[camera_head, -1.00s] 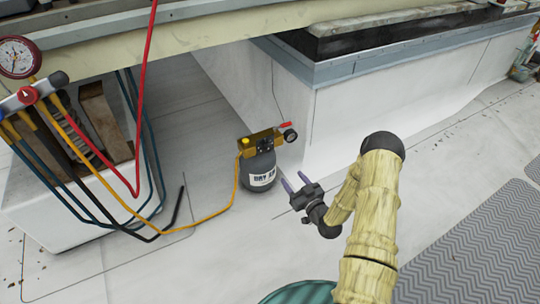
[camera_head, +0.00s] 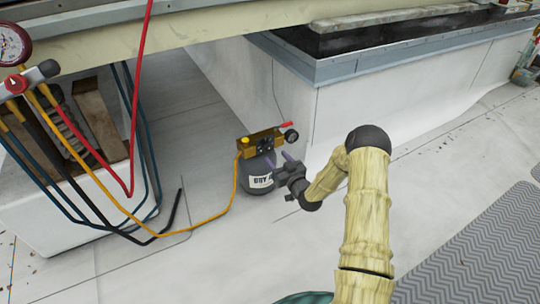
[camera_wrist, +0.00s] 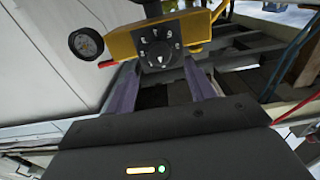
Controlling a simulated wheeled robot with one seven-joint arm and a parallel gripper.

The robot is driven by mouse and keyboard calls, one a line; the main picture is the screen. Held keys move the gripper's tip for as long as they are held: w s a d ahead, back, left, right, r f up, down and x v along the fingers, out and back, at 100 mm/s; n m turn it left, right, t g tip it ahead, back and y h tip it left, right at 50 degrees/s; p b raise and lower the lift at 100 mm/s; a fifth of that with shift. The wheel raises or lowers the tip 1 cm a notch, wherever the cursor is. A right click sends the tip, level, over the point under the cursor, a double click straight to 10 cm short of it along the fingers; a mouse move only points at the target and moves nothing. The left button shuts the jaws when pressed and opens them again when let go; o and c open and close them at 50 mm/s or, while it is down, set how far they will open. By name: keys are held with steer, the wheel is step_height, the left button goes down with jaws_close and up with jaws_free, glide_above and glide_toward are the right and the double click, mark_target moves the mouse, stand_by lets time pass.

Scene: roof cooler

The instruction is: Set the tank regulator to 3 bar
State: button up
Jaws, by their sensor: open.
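The dry air tank (camera_head: 254,174) is a small dark grey cylinder with a white label, upright on the roof floor. On top sits a yellow regulator block (camera_head: 254,145) with a yellow cap, a red lever (camera_head: 286,125) and a small round gauge (camera_head: 291,136). In the wrist view the regulator's black dial (camera_wrist: 158,47) shows white numbers around a knob, and the gauge (camera_wrist: 86,44) is at its left; its reading is too small to tell. My gripper (camera_head: 281,160) is open and empty, just right of the tank. In the wrist view its fingers (camera_wrist: 165,88) point toward the dial, below it.
A yellow hose (camera_head: 218,215) runs from the regulator to the manifold gauges (camera_head: 14,45) at the left. Red and blue hoses hang there beside a white box (camera_head: 60,215). A white wall (camera_head: 290,105) stands behind the tank. The floor in front is clear.

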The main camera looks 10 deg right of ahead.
mark_target(269, 148)
steer(key=b+x, duration=0.2)
steer(key=x, duration=0.3)
steer(key=shift+w+a+f, duration=0.1)
steer(key=shift+w, duration=0.05)
steer(key=shift+w+a, duration=0.1)
steer(key=shift+w, duration=0.2)
steer(key=c, duration=0.9)
